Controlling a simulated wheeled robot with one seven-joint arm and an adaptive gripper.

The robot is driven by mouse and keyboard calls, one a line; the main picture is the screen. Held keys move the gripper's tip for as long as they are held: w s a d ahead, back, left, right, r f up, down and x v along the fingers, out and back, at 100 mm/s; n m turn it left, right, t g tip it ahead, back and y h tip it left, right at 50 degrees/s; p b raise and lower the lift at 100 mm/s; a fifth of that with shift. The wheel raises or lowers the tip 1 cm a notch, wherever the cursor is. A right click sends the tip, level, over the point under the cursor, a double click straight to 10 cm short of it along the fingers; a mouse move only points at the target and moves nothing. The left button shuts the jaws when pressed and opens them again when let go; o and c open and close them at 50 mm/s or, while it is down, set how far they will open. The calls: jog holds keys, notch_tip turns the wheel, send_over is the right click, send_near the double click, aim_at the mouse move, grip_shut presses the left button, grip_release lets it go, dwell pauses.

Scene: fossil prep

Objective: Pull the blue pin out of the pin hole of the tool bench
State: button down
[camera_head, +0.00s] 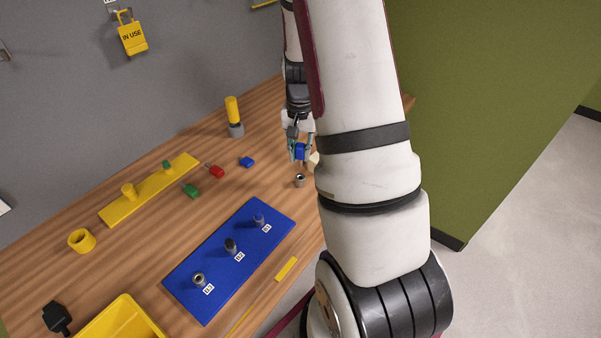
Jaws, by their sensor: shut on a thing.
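My gripper (299,148) is at the upper middle of the head view, pointing down over the wooden tool bench (150,240). It is shut on a blue piece, which I take to be the head of the blue pin (300,152). A small grey metal socket with a dark opening (299,181), likely the pin hole, stands on the bench just below. The blue piece shows above the socket, with a visible gap between them. Whether any thin shaft spans that gap is too small to tell. My arm covers the bench to the right.
A blue board (205,300) with several grey fittings lies in front. Small blue (247,161), red (216,171) and green (191,190) pieces lie left of my gripper. A yellow-topped cylinder (233,112) stands behind them. A yellow bin (122,318) is front left.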

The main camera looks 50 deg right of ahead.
aim_at(300, 145)
jog(key=shift+r+p, duration=0.6)
jog(key=shift+r, duration=1.6)
